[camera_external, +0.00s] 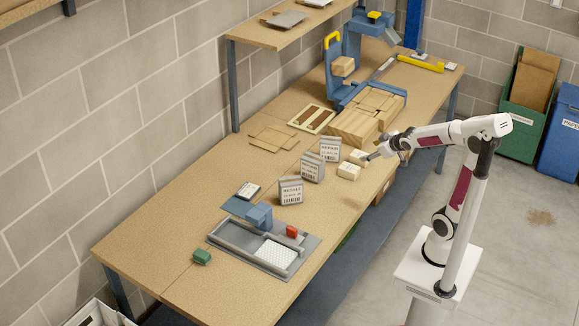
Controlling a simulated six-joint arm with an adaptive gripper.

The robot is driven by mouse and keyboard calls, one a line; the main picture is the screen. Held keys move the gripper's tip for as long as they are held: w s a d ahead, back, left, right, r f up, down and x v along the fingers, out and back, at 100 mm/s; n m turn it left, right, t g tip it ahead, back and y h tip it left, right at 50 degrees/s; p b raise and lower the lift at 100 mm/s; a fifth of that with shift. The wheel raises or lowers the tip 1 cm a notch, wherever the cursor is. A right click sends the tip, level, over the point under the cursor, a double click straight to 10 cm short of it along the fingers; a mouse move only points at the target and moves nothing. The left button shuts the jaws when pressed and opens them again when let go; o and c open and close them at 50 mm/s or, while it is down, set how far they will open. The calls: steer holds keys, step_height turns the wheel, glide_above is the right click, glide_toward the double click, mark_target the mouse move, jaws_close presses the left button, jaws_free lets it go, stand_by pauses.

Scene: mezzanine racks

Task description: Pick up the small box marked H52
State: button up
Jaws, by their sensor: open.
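Two small pale boxes lie near the front edge of the wooden bench. One pale box (348,171) is nearer the camera, and the other pale box (358,157) is just behind it. Their markings are too small to read, so I cannot tell which is H52. My gripper (371,156) is open, low over the bench, immediately to the right of the farther pale box. I cannot tell whether it touches that box. My gripper is small in this view and its fingers are hard to make out.
Several upright grey labelled packages (291,190) stand left of the boxes. A grey tray fixture (262,250) lies toward the near end. An upper shelf (270,37) overhangs the far-left side.

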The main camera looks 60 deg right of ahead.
steer(key=w+d+f+t+y, duration=0.1)
steer(key=w+d+f+t, duration=0.1)
steer(key=d+f, duration=0.3)
steer(key=w+d+f+n+t+y, duration=0.1)
steer(key=w+d+f+t, duration=0.1)
steer(key=d+f, duration=0.3)
steer(key=w+d+f+t, duration=0.2)
steer(key=w+d+f, duration=0.1)
steer(key=d+f, duration=0.2)
steer(key=shift+d+n+y, duration=0.3)
steer(key=shift+d+y, duration=0.1)
steer(key=s+f+t, duration=0.1)
steer(key=s+d+f+t, duration=0.1)
steer(key=s, duration=0.1)
steer(key=shift+s+f+m+y, duration=0.1)
steer(key=shift+f+m+y, duration=0.15)
steer(key=shift+m+y, duration=0.15)
steer(key=shift+s+d+f+m+t, duration=0.15)
steer(key=shift+s+t, duration=0.1)
steer(key=shift+s, duration=0.25)
steer(key=shift+s+d+f+m+t, duration=0.15)
steer(key=shift+s+t, duration=0.1)
steer(key=shift+s, duration=0.2)
steer(key=shift+w+a, duration=0.1)
steer(key=shift+w, duration=1.2)
steer(key=shift+w, duration=0.1)
steer(key=shift+w+f, duration=0.2)
steer(key=shift+w, duration=2.35)
